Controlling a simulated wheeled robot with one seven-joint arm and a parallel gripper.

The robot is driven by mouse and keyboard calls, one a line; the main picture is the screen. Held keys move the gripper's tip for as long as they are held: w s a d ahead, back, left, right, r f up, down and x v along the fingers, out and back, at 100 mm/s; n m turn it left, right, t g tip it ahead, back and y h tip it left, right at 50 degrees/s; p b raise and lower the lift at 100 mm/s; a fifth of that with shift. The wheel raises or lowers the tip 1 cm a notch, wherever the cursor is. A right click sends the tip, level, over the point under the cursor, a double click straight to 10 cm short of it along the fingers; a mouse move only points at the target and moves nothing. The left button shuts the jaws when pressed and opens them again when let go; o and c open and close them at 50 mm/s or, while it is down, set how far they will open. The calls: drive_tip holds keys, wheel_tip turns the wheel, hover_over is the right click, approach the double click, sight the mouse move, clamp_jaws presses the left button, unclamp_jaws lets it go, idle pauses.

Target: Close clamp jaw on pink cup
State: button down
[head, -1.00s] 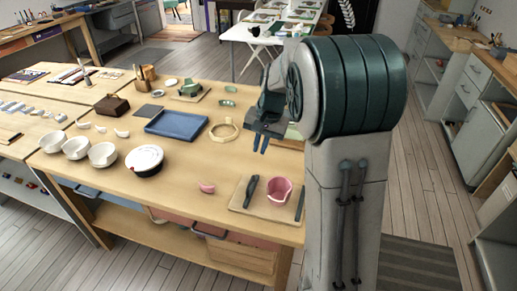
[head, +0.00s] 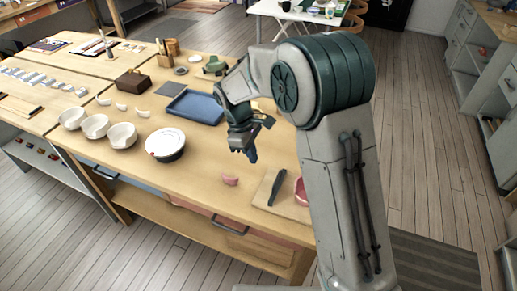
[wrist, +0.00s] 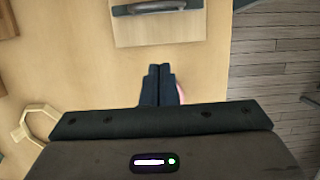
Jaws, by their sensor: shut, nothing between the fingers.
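The pink cup (head: 301,192) stands on a light wooden board (head: 264,198), mostly hidden behind my arm in the head view. A dark upright clamp jaw (head: 277,187) stands on the board left of the cup, with a gap between them. My gripper (head: 251,155) is shut and empty above the table, behind and left of the board. In the wrist view its fingers (wrist: 159,70) are together, pointing towards the board (wrist: 180,30) and a dark jaw (wrist: 155,7). The other jaw is hidden now.
A pink shard (head: 230,180) lies on the table left of the board; a pink sliver shows beside my fingers in the wrist view.

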drive_tip(key=x, duration=0.6)
drive_tip(key=shift+p, duration=0.3)
drive_tip(key=d, duration=0.1)
drive_tip(key=s+d+p, duration=0.1)
drive_tip(key=d, duration=0.1)
drive_tip(key=shift+s+r, duration=0.15)
drive_tip(key=shift+r, duration=0.1)
drive_tip(key=shift+s+d, duration=0.1)
drive_tip(key=shift+d, duration=0.25)
drive_tip(key=shift+s+d, duration=0.1)
